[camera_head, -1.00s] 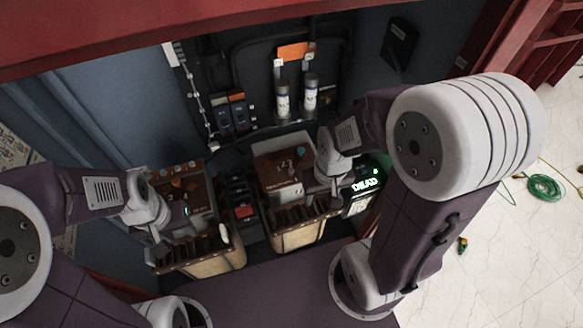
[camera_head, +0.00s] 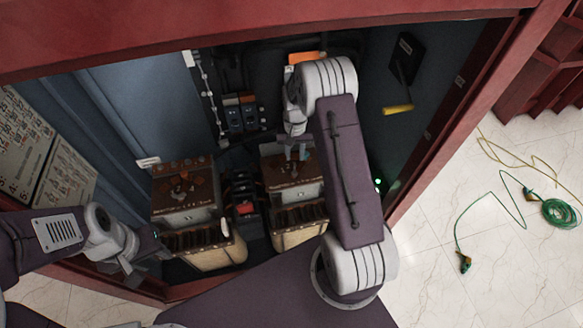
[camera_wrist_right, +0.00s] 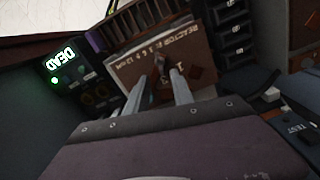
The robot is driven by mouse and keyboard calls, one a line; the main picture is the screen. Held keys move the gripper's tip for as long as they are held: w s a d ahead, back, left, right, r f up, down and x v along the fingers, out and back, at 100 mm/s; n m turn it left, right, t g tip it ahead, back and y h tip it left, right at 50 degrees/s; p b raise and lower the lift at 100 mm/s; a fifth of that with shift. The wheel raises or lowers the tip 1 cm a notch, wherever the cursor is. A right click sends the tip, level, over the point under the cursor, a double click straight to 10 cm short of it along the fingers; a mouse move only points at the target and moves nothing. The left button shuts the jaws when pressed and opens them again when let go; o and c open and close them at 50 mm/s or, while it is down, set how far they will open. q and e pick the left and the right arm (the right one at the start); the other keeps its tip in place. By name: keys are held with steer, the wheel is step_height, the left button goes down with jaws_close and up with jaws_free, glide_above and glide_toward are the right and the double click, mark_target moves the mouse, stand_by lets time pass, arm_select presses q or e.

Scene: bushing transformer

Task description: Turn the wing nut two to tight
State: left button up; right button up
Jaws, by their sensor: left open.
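Two brown-topped transformer boxes stand in the cabinet, a left one (camera_head: 183,209) and a right one (camera_head: 280,188). The right box's top panel (camera_wrist_right: 196,48) reads "REACTOR" in the right wrist view. A small dark upright fitting (camera_wrist_right: 160,65), apparently a wing nut, stands on that panel. I cannot read which number it carries. My right gripper (camera_wrist_right: 161,75) has its fingers apart, one on each side of my line of sight to the fitting; I see no clear contact. In the head view my right gripper (camera_head: 297,152) is over the right box. My left gripper (camera_head: 132,264) is open and empty, low at the left.
A dark switch unit with a red part (camera_head: 244,207) stands between the boxes. A lit "DEAD" display (camera_wrist_right: 61,58) is beside the right box. The red cabinet frame (camera_head: 437,140) bounds the right side. A green cable (camera_head: 560,212) lies on the floor outside.

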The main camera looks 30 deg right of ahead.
mark_target(295, 172)
step_height(295, 172, down, 8)
steer(key=shift+f+p, duration=0.25)
steer(key=shift+p, duration=0.65)
steer(key=shift+s, duration=0.1)
jaws_close()
